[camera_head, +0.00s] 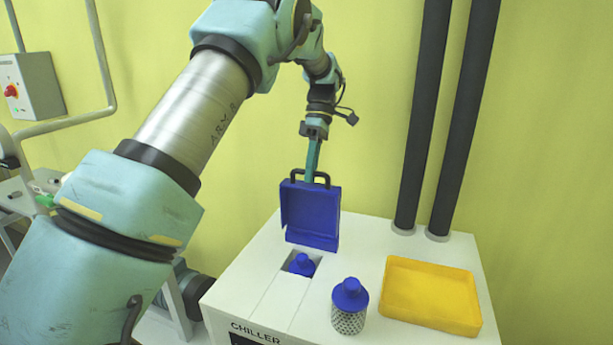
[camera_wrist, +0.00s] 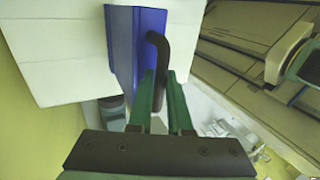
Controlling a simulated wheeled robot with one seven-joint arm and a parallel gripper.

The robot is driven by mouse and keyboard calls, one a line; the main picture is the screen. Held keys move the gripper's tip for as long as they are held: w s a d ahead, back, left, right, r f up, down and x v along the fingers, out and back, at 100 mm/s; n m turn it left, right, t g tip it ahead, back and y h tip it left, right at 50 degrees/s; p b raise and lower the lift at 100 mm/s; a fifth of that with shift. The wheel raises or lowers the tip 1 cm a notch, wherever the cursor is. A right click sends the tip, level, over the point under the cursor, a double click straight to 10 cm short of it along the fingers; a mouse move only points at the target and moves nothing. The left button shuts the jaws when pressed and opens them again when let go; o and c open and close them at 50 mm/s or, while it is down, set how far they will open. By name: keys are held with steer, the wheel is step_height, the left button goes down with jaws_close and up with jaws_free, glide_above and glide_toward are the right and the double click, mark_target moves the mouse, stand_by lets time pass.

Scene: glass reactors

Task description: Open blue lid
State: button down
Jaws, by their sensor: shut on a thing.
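The blue lid (camera_head: 312,220) stands roughly upright behind a square opening (camera_head: 288,268) in the white chiller top, its black handle (camera_head: 325,176) uppermost. I cannot tell whether its lower edge touches the chiller. My gripper (camera_head: 311,176) comes down from above and is shut on the black handle. In the wrist view the blue lid (camera_wrist: 122,45) shows edge-on, and the handle (camera_wrist: 160,48) runs between the green fingers of my gripper (camera_wrist: 163,78). A blue-topped vessel (camera_head: 302,264) sits in the uncovered opening.
Two dark vertical pipes (camera_head: 423,120) rise at the chiller's back right. A control box with a red button (camera_head: 33,85) is on the left wall.

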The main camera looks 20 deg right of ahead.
steer(key=shift+w+d+f+g+y, duration=0.25)
steer(key=shift+w+d+g+y, duration=0.25)
steer(key=shift+w+d, duration=0.35)
steer(key=c, duration=0.8)
jaws_free()
steer(key=shift+c, duration=0.2)
